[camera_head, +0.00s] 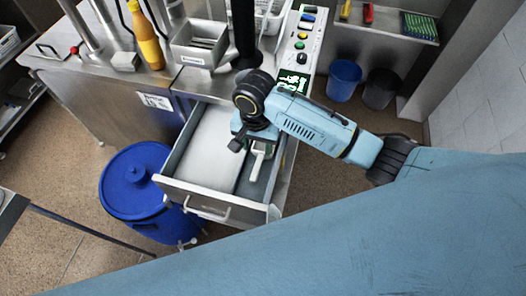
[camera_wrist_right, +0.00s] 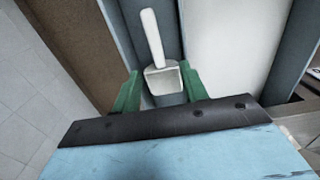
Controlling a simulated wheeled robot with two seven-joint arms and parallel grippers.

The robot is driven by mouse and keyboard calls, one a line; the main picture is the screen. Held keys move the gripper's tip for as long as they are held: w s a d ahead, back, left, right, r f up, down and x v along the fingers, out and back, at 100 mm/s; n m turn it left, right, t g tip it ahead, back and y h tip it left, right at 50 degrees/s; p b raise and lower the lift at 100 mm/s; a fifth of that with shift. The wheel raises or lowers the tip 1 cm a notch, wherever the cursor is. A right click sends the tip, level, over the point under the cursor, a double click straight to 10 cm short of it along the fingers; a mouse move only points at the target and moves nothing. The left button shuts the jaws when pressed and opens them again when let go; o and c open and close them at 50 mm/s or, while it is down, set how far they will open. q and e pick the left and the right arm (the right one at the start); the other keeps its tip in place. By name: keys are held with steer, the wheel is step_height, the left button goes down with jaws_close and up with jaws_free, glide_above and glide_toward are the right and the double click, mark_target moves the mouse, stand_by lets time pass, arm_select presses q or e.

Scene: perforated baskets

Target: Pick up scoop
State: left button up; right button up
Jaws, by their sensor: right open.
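A white scoop (camera_wrist_right: 161,75) lies in the right-hand part of an open metal drawer (camera_head: 172,185). In the wrist view its handle points away and its bowl lies between the fingertips. My right gripper (camera_wrist_right: 160,88) is open, with its two green fingers on either side of the bowl. No contact with the scoop is visible. In the head view the scoop's handle (camera_head: 256,163) shows just below the right gripper (camera_head: 252,146), and the gripper hides the rest of the scoop. My left gripper is not in view.
A flat white panel (camera_head: 211,150) covers the drawer's left part. The drawer walls stand close around the scoop. A blue lidded barrel (camera_head: 136,177) stands left of the drawer. A yellow bottle (camera_head: 147,40), a metal bin (camera_head: 200,44) and a button panel (camera_head: 301,42) are on the counter above.

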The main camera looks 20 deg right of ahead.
mark_target(259, 161)
step_height(259, 161, down, 4)
steer(key=shift+r, duration=0.2)
steer(key=shift+s+d+f+b, duration=0.1)
steer(key=shift+f+b, duration=0.05)
steer(key=shift+f, duration=1.2)
steer(key=shift+s+d+f+b, duration=0.1)
steer(key=shift+f+b, duration=0.05)
steer(key=shift+f, duration=1.2)
steer(key=shift+c, duration=0.3)
jaws_close()
